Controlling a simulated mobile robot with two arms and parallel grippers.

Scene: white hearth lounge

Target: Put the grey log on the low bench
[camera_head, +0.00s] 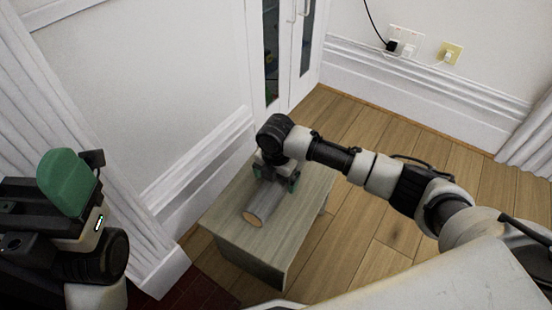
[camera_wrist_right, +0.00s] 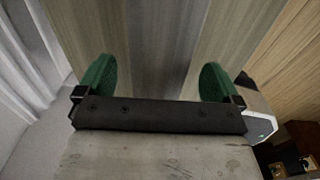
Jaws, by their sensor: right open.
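The grey log (camera_head: 265,203) lies on its side on the low bench (camera_head: 307,205), its pale cut end toward me. My right gripper (camera_head: 275,178) is open over the log's far part. In the right wrist view, the log (camera_wrist_right: 158,45) lies between the two green fingertips (camera_wrist_right: 156,82), with a gap on each side. Whether the log's underside rests fully on the bench is hidden. My left gripper (camera_head: 75,175) is at the left edge, away from the bench; its green pad shows, but its opening does not.
A white panelled wall (camera_head: 140,85) and a white cabinet with glass doors (camera_head: 285,55) stand behind the bench. Wall sockets with a black cord (camera_head: 392,45) are at the back right. Wooden floor (camera_head: 375,225) is clear right of the bench.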

